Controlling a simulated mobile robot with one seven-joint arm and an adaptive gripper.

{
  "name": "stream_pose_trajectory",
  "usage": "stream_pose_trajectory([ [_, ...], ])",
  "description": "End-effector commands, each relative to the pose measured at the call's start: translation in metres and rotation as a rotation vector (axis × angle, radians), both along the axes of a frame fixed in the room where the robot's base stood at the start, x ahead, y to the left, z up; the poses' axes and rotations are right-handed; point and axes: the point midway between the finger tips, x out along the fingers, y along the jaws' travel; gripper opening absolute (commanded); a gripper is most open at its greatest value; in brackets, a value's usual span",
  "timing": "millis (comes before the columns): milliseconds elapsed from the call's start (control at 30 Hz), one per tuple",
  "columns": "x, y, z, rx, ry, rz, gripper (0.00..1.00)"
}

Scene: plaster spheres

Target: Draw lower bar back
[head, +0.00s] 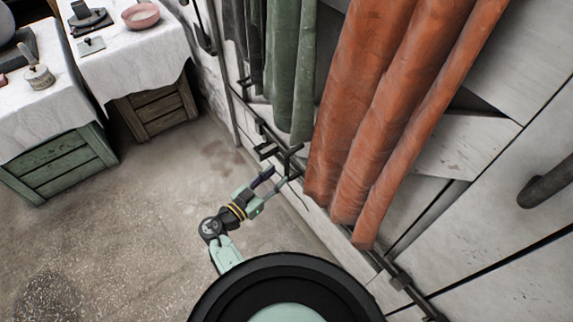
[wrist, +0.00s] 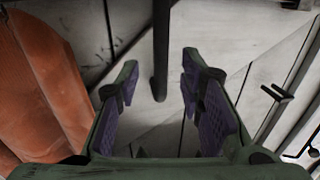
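A long thin dark bar (head: 352,237) runs low along the wall, with dark brackets (head: 268,150) on its far part. My gripper (head: 277,179) is beside the bar's brackets, near the lower end of the orange cloth. Its two fingers are apart with nothing visible gripped. In the wrist view, my open gripper (wrist: 160,66) has purple finger pads. A dark rod (wrist: 160,50) with a rounded end shows between the fingers there. I cannot tell how far beyond the fingers it is, or whether it is the lower bar.
Orange cloth (head: 367,100) and green cloth (head: 290,70) hang along the wall. Another dark rod (head: 547,183) sticks out at the right. Cloth-covered tables (head: 130,65) with dishes stand at the upper left. The floor (head: 130,230) left of my arm is clear.

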Motion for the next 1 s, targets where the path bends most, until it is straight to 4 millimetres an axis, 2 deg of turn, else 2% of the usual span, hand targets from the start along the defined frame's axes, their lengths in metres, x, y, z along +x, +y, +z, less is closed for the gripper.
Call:
stream_pose_trajectory([
  [100,0.017,-0.016,0.003,0.000,0.000,-0.002,0.35],
  [300,0.037,-0.033,0.002,0.001,-0.001,0.000,0.35],
  [700,0.043,-0.039,0.000,0.002,0.001,0.002,0.35],
  [1000,0.043,-0.038,0.000,0.002,0.001,0.003,0.15],
])
